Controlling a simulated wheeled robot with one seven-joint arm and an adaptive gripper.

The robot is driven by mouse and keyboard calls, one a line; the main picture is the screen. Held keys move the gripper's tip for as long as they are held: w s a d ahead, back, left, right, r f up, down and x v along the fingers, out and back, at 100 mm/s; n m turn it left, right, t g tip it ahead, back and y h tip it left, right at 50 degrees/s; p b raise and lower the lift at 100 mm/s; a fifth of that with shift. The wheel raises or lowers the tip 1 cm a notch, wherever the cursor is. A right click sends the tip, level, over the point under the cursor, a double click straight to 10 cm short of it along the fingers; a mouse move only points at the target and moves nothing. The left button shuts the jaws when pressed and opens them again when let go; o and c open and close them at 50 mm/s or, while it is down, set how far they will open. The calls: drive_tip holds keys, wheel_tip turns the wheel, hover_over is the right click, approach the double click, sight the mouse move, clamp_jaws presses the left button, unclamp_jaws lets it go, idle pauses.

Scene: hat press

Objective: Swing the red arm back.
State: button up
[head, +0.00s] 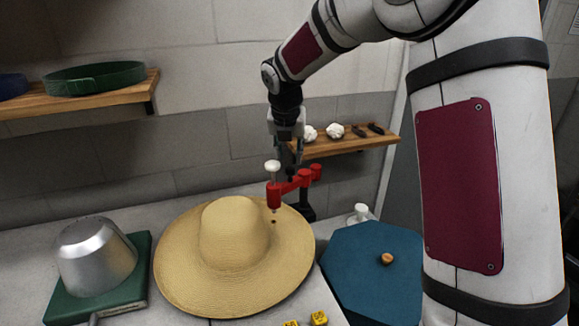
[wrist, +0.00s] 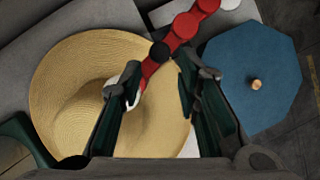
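The red arm (head: 290,186) reaches from a dark post over the right side of the straw hat (head: 236,232). A white knob (head: 272,166) stands upright on its free end, and a thin pin points down at the brim. My gripper (head: 291,156) is above and behind the red arm, close to the knob. In the wrist view the gripper (wrist: 160,78) has its fingers apart, with the red arm (wrist: 184,28) running down between them. The left finger partly hides the white knob. I cannot tell whether either finger touches the arm.
A metal pot-like form (head: 95,256) on a green base stands left of the hat. A blue octagonal board (head: 368,275) with a wooden knob lies right. Yellow blocks (head: 319,318) sit at the front. A shelf (head: 345,145) with small items is behind my gripper.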

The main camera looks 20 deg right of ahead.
sight(290, 168)
drive_tip(key=x, duration=0.6)
clamp_jaws()
